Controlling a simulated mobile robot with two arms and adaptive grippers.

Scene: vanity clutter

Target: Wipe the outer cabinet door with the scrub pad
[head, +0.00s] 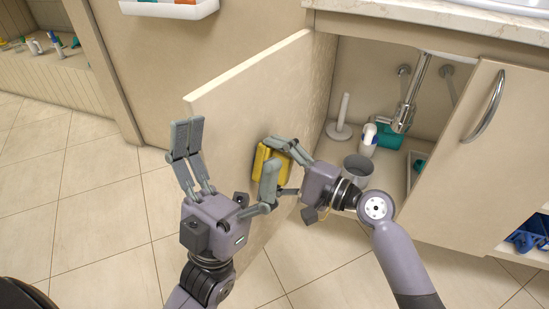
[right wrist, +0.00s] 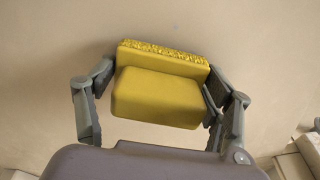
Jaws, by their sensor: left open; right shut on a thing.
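The outer cabinet door (head: 245,100) stands open at the left of the cabinet, with the face on the cabinet-opening side turned to me. My right gripper (head: 268,165) is shut on the yellow scrub pad (head: 258,168) close to this face. In the right wrist view the pad (right wrist: 160,90) sits between both fingers, its rough strip towards a plain beige surface. I cannot tell whether it touches. My left gripper (head: 229,148) is open and empty, in front of the door and left of the pad; one of its fingers partly overlaps the pad.
Inside the open cabinet stand a white holder (head: 340,129), a grey cup (head: 356,172), a white bottle (head: 368,140) and a teal item (head: 388,137) near the drain pipe (head: 412,95). A second cabinet door (head: 470,150) is shut at right. Tiled floor (head: 85,215) is clear at left.

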